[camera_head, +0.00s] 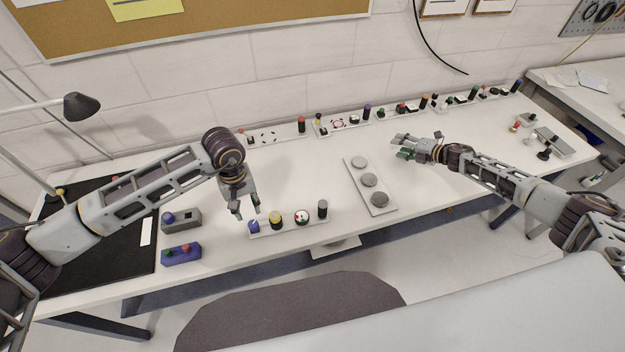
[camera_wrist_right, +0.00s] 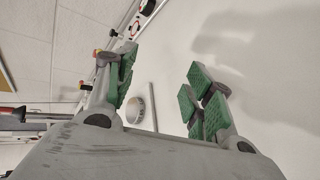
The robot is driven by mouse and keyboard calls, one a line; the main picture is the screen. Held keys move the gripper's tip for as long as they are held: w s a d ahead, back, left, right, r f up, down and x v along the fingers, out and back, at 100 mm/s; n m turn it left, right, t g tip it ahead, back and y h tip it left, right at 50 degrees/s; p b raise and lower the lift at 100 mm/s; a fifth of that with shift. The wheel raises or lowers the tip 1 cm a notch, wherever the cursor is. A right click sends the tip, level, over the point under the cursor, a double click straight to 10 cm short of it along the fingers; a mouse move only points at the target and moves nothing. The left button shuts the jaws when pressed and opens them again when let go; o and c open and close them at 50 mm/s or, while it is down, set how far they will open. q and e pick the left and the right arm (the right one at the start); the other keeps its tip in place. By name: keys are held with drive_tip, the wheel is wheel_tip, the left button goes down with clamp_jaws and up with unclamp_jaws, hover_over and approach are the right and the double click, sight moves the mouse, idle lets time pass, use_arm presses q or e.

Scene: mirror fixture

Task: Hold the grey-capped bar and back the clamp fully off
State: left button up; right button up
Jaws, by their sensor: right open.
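The bar (camera_head: 264,231) is a narrow light strip near the table's front edge. It carries a blue knob (camera_head: 254,226), a yellow-and-black knob (camera_head: 276,219), a white dial (camera_head: 302,217) and a dark grey upright cylinder (camera_head: 323,208). Which part is the clamp, I cannot tell. My left gripper (camera_head: 248,209) points down just above the bar's left end, fingers apart, with nothing visible between them. My right gripper (camera_head: 400,146) is open and empty, well behind and right of the bar; its green finger pads stand apart in the right wrist view (camera_wrist_right: 158,88).
A plate with three grey discs (camera_head: 384,207) lies between the bar and my right gripper. Similar strips with coloured posts (camera_head: 301,125) line the back wall. A grey box (camera_head: 181,219) and a blue box (camera_head: 181,255) sit left, beside a black mat (camera_head: 105,270). The table's right-middle is clear.

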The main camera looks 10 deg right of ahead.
sight(326, 216)
drive_tip(key=a+n+g+y, duration=0.1)
drive_tip(key=a, duration=0.4)
drive_tip(key=a+n+g+y, duration=0.1)
drive_tip(key=a+y, duration=0.1)
drive_tip(key=a, duration=0.3)
drive_tip(key=a+n+g+y, duration=0.1)
drive_tip(key=a+g, duration=0.1)
drive_tip(key=a, duration=0.3)
drive_tip(key=shift+s+a+r+n, duration=0.3)
drive_tip(key=shift+r, duration=0.1)
drive_tip(key=s+a+n+g, duration=0.1)
drive_tip(key=a+g, duration=0.1)
drive_tip(key=a, duration=0.2)
drive_tip(key=s+a+n+g, duration=0.1)
drive_tip(key=a+g, duration=0.1)
drive_tip(key=a, duration=0.2)
drive_tip(key=s+a+n+g+y, duration=0.1)
drive_tip(key=s+a+n, duration=0.1)
drive_tip(key=a, duration=0.2)
drive_tip(key=shift+a+r+g, duration=0.15)
drive_tip(key=shift+r+g, duration=0.25)
drive_tip(key=s+a+r+n+g+h, duration=0.4)
drive_tip(key=s+a+r+n+h, duration=0.3)
drive_tip(key=s+a+n+h, duration=0.3)
drive_tip(key=s+n+h, duration=0.1)
drive_tip(key=h, duration=0.3)
drive_tip(key=shift+a+r+g, duration=0.2)
drive_tip(key=shift+a+g, duration=0.05)
drive_tip(key=shift+g, duration=0.05)
drive_tip(key=shift+s+f, duration=0.15)
